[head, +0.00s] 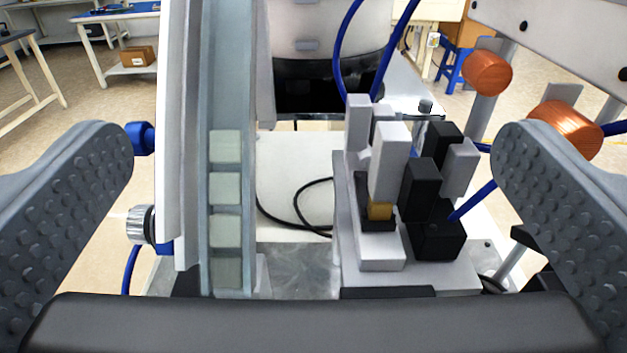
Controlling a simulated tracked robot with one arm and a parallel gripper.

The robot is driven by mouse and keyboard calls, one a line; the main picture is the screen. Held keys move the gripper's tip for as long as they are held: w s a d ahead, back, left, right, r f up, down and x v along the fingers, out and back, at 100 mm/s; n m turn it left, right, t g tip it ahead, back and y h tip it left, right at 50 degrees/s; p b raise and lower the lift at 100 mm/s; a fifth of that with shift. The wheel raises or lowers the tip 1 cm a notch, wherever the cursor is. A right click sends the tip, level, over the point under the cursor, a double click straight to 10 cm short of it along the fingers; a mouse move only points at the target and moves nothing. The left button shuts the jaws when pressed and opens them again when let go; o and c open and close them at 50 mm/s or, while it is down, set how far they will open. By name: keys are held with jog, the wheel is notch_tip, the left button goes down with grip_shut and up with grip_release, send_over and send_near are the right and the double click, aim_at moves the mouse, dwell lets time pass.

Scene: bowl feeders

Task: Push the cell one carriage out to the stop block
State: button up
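My gripper (314,150) is wide open and empty, with one grey studded finger at each side of the view. Between the fingers, right of centre, stands a grey and black block assembly (381,252) with a small brass-coloured piece (380,211) on it. It may hold the carriage, but I cannot tell which part is the carriage or the stop block. Neither finger touches the assembly. To its left, a grey feeder track (232,110) runs away from me with several pale square parts (226,188) in line.
A bowl feeder (325,45) with a dark band stands behind. Copper-coloured cylinders (487,73) and a light beam (560,30) are at upper right, close to the right finger. A black cable (300,212) lies on the pale plate. Blue hoses (395,45) hang nearby.

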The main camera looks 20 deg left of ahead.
jog(key=b+v, duration=0.4)
jog(key=v, duration=0.9)
jog(key=shift+s+d, duration=0.15)
jog(key=shift+s, duration=0.2)
jog(key=shift+f, duration=0.1)
jog(key=s+d+r+m+h+b, duration=0.1)
jog(key=s+d+r+h+b, duration=0.25)
jog(key=r, duration=0.65)
jog(key=s+d+r+m+h+b, duration=0.2)
jog(key=s+d+r+h+b, duration=0.15)
jog(key=r, duration=0.65)
jog(key=s+a+r+b, duration=0.1)
jog(key=s+r+b, duration=0.1)
jog(key=s, duration=0.7)
jog(key=s+a+r+m+b, duration=0.1)
jog(key=s+r+b, duration=0.1)
jog(key=s+r, duration=0.3)
jog(key=s+a+r+g+b, duration=0.1)
jog(key=s+r, duration=0.3)
jog(key=s, duration=0.8)
jog(key=shift+s+a+r+m+b, duration=0.15)
jog(key=shift+s+a+m+b, duration=0.2)
jog(key=shift+a+b, duration=0.1)
